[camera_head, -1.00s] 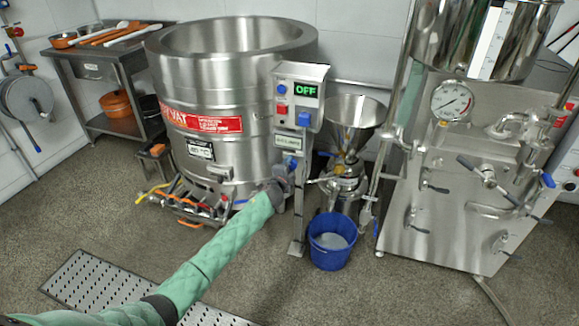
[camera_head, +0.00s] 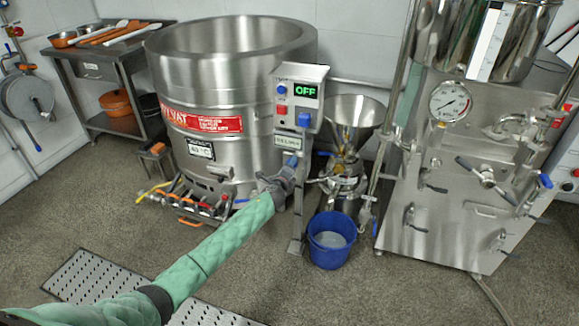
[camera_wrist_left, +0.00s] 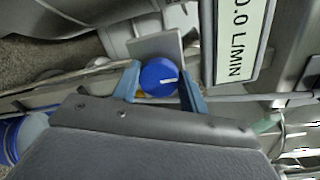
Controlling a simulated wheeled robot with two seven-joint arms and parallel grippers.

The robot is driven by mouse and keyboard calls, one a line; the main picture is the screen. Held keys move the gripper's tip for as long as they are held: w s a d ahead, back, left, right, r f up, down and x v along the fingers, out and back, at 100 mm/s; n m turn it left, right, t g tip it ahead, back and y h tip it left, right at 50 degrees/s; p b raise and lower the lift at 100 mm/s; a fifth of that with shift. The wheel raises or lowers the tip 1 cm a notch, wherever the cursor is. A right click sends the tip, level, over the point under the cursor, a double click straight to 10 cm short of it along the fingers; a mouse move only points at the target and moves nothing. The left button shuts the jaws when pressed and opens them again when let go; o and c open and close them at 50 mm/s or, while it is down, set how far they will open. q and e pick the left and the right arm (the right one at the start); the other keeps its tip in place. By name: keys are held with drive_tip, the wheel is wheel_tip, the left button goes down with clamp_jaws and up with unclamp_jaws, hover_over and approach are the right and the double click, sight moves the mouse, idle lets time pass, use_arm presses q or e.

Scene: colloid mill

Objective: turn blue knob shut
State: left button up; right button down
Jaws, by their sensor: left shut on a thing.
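The blue knob (camera_wrist_left: 159,77) shows in the left wrist view as a round cap with a white mark on its face. It sits between the two blue fingers of my left gripper (camera_wrist_left: 160,88), which is shut on it. In the head view my left gripper (camera_head: 288,168) is at the post below the control box, under a small display plate (camera_head: 287,143). There the gripper hides most of the knob. A plate reading "0.0 L/MIN" (camera_wrist_left: 243,40) is beside the knob in the wrist view. My right gripper is not in view.
The control box (camera_head: 300,95) shows a green "OFF". A steel vat (camera_head: 215,110) stands behind my arm. A funnel-topped mill (camera_head: 350,125) and a blue bucket (camera_head: 330,240) are to the right. A steel machine with a gauge (camera_head: 450,101) stands farther right.

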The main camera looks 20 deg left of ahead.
use_arm(q)
drive_tip(key=shift+f, duration=0.2)
idle(0.3)
drive_tip(key=o, duration=0.8)
drive_tip(key=shift+d, duration=0.1)
drive_tip(key=shift+o, duration=1)
drive_tip(key=shift+r, duration=0.1)
drive_tip(key=s, duration=0.7)
drive_tip(key=shift+s+r, duration=0.15)
drive_tip(key=shift+s, duration=0.25)
